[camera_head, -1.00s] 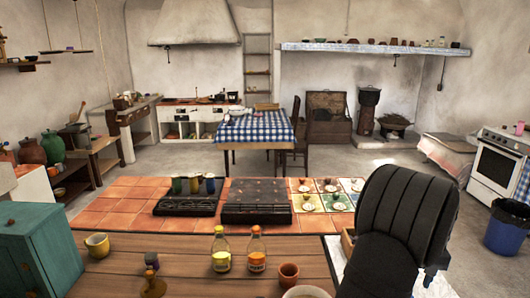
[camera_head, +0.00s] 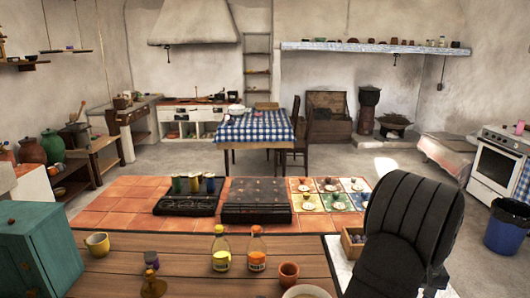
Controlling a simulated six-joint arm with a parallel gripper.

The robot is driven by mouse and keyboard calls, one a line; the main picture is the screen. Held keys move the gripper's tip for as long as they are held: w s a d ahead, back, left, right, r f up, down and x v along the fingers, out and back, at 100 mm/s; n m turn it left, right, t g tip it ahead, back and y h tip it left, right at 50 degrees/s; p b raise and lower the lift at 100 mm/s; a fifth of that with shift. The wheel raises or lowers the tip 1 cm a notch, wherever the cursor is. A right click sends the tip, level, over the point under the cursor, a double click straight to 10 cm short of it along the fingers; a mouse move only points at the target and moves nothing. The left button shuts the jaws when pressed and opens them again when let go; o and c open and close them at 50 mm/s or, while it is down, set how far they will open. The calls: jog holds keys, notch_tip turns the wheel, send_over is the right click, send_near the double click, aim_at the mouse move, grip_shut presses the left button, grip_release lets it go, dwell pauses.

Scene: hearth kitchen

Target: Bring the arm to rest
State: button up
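My arm shows as a thick black ribbed link (camera_head: 413,222) at the lower right. It rises over the right end of the wooden counter (camera_head: 195,262). My gripper is not visible in the head view, so its fingers and anything in them are hidden from me.
On the counter stand a yellow mug (camera_head: 97,244), two bottles (camera_head: 221,250) and (camera_head: 256,251), a terracotta cup (camera_head: 289,273) and a teal cabinet (camera_head: 40,250). Behind are a black rack with cups (camera_head: 187,204), a dark box (camera_head: 256,208) and colored tiles with small cups (camera_head: 335,206). A wooden box (camera_head: 352,244) sits beside my arm.

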jog(key=s+d+r, duration=0.3)
jog(key=s+r, duration=0.3)
jog(key=s, duration=0.4)
jog(key=w+a+n, duration=0.5)
jog(key=w+a, duration=1.3)
jog(key=w, duration=0.1)
jog(key=w+a+n, duration=0.2)
jog(key=w+a, duration=0.2)
jog(key=a, duration=0.8)
jog(key=w+a+n, duration=0.2)
jog(key=w+a, duration=0.2)
jog(key=a, duration=0.8)
jog(key=shift+r, duration=0.15)
jog(key=shift+w+a, duration=0.1)
jog(key=s+d+m, duration=0.1)
jog(key=s+d, duration=0.2)
jog(key=d, duration=0.7)
jog(key=s+d+m, duration=0.2)
jog(key=s+d, duration=0.1)
jog(key=d, duration=0.7)
jog(key=shift+s+m, duration=0.15)
jog(key=shift+m, duration=0.15)
jog(key=shift+d, duration=0.1)
